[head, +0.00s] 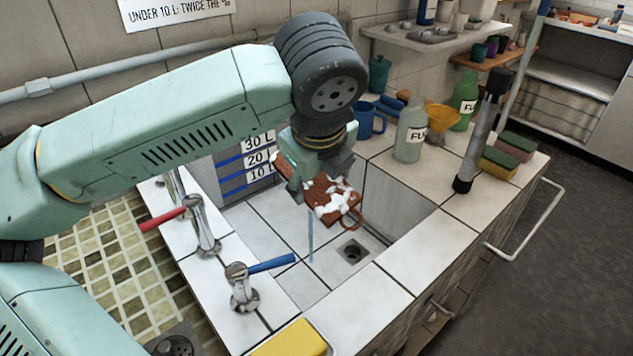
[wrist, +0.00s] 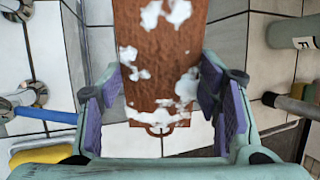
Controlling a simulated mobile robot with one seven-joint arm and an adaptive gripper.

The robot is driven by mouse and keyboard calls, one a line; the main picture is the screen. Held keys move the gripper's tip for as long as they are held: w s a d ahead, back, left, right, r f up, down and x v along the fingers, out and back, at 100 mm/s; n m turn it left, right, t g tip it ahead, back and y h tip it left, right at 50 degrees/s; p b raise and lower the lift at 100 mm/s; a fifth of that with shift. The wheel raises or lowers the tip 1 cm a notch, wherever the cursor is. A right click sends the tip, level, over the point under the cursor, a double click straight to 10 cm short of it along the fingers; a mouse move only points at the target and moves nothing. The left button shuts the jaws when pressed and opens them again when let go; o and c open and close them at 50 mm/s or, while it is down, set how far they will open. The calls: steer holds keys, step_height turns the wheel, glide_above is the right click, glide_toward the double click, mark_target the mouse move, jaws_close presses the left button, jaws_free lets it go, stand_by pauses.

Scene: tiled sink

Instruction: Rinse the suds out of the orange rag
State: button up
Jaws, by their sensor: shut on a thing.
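The orange rag (head: 322,191) hangs in my gripper (head: 318,178), low over the tiled sink (head: 257,237). White suds cover several patches of it. In the wrist view the rag (wrist: 150,85) runs between the two purple-padded fingers (wrist: 160,108), with a loop at its near edge. A thin bluish streak, like water (head: 310,238), drops below the gripper to the sink floor; its upper end is hidden. The tap with a red lever (head: 165,220) and the tap with a blue lever (head: 271,263) stand on the left ledge.
A drain (head: 352,251) lies in the sink floor. Bottles (head: 411,135), a blue mug (head: 369,120), an upright dark-footed pole (head: 478,145) and sponges (head: 499,163) crowd the back right ledge. A yellow block (head: 290,342) sits on the front ledge. The right front ledge is clear.

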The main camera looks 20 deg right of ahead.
steer(key=w, duration=0.1)
steer(key=w+d+f, duration=0.1)
steer(key=w, duration=0.1)
steer(key=w+d, duration=0.1)
steer(key=shift+w+f, duration=0.2)
steer(key=shift+w, duration=0.2)
steer(key=shift+w+d+f+b, duration=0.1)
steer(key=shift+w+d+b, duration=0.25)
steer(key=shift+w, duration=0.3)
steer(key=shift+w+d+f+b, duration=0.15)
steer(key=shift+w+b, duration=0.25)
steer(key=shift+w, duration=0.2)
steer(key=shift+r, duration=0.15)
steer(key=shift+d, duration=0.15)
steer(key=shift+s+d+b, duration=0.25)
steer(key=shift+d+b, duration=0.15)
steer(key=shift+b, duration=0.1)
steer(key=shift+w+a, duration=0.1)
steer(key=shift+w+a+b, duration=0.15)
steer(key=shift+a+b, duration=0.25)
steer(key=shift+a, duration=0.05)
